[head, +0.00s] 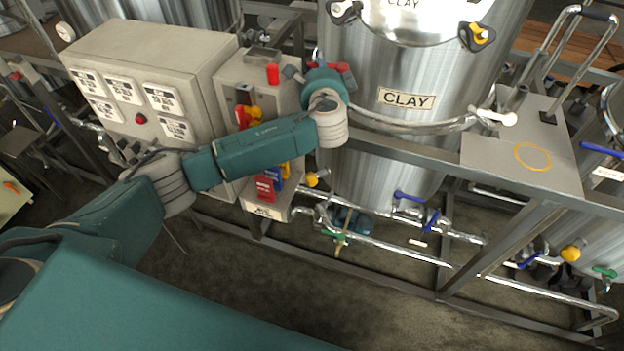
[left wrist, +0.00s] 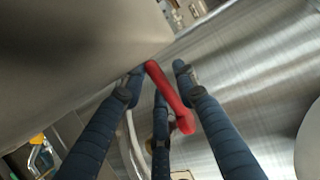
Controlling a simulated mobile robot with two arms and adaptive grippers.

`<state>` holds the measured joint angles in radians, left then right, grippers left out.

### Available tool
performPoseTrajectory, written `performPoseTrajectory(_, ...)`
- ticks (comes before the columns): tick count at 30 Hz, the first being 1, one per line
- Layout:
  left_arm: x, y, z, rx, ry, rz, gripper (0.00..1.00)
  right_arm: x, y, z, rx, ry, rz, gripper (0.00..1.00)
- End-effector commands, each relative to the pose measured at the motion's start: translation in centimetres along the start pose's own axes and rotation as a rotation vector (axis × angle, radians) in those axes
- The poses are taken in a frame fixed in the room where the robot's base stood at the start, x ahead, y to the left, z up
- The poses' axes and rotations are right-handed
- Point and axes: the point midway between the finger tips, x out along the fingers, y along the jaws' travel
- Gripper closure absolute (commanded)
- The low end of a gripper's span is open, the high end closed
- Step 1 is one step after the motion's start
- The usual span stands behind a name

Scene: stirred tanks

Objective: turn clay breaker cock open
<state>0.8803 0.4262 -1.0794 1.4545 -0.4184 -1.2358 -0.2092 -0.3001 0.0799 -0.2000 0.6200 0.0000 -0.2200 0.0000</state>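The steel tank labelled CLAY (head: 385,150) stands in the middle of the head view. A grey switch box (head: 232,75) stands left of it, with a red-and-yellow switch on its face. My left gripper (head: 312,72) is at the box's upper right, beside the tank; my wrist hides much of it. A red handle (head: 343,68) shows just behind it. In the left wrist view, a red lever (left wrist: 170,90) lies between my dark, spread fingers (left wrist: 160,72), slanting down to the right. I see gaps beside it; firm contact cannot be told. My right gripper is not in view.
A larger grey control cabinet (head: 150,70) stands to the left. A frame rail (head: 440,160) runs across the tank's front, with pipes and blue-handled valves (head: 410,197) below.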

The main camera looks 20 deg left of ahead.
Motion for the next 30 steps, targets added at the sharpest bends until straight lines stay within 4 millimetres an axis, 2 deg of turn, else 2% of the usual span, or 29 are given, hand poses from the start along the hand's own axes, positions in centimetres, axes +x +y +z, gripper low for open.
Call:
performPoseTrajectory(8,-4.1,0.2,-0.3,-0.003,0.006,-0.003,0.72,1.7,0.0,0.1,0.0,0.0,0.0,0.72)
performPoseTrajectory(19,-11.1,0.3,-0.3,-0.005,0.006,-0.002,0.72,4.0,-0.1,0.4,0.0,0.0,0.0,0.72)
performPoseTrajectory(21,-10.2,1.8,-0.3,-0.008,0.005,0.028,0.72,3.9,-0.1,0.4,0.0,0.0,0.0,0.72)
performPoseTrajectory(30,-8.4,7.7,-0.9,-0.042,0.022,0.126,0.72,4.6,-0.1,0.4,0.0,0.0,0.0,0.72)
